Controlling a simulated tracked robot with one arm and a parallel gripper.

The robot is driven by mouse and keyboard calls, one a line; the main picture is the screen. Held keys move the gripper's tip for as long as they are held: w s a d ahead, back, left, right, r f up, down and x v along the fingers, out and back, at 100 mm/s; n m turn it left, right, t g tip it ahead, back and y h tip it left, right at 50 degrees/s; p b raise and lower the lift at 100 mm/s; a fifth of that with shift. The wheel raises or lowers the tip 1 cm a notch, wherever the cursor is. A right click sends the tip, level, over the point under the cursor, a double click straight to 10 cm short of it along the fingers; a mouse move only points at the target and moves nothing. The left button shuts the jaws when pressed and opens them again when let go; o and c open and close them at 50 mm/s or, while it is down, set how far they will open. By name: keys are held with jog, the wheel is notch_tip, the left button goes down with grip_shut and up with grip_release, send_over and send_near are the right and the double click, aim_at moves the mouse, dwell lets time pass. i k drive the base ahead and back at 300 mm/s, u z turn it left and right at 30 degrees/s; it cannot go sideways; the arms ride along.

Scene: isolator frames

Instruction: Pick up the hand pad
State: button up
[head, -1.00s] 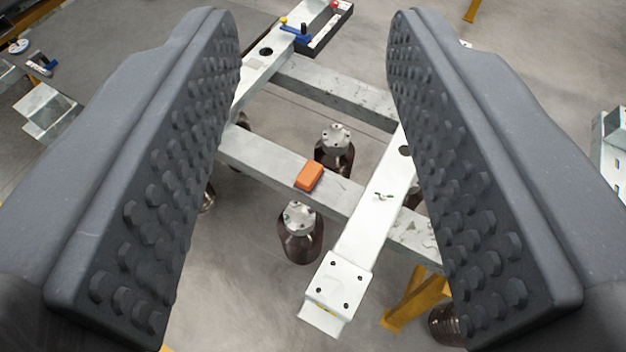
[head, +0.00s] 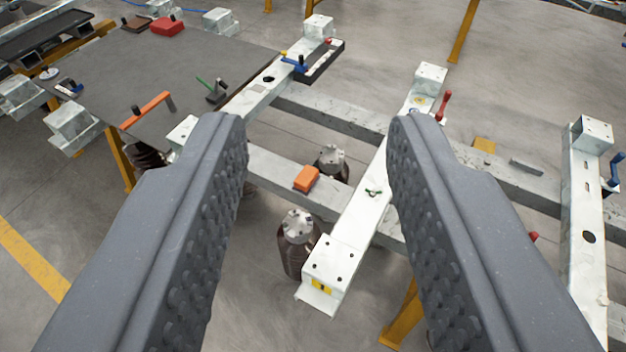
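An orange block (head: 307,178), which looks like the hand pad, lies on a grey galvanized crossbeam (head: 270,165) of the frame, near the middle of the head view. My gripper (head: 318,120) is open, with its two dark studded fingers far apart. The orange block shows in the gap between the fingers, beyond them and below, and nothing touches it. No object is held between the fingers.
A white metal beam (head: 345,225) runs just right of the orange block. Dark insulators with metal caps (head: 298,225) stand below the crossbeam. A dark table (head: 190,75) with tools is at upper left.

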aim_at(304, 183)
jog(key=z, duration=0.3)
jog(key=i, duration=1.25)
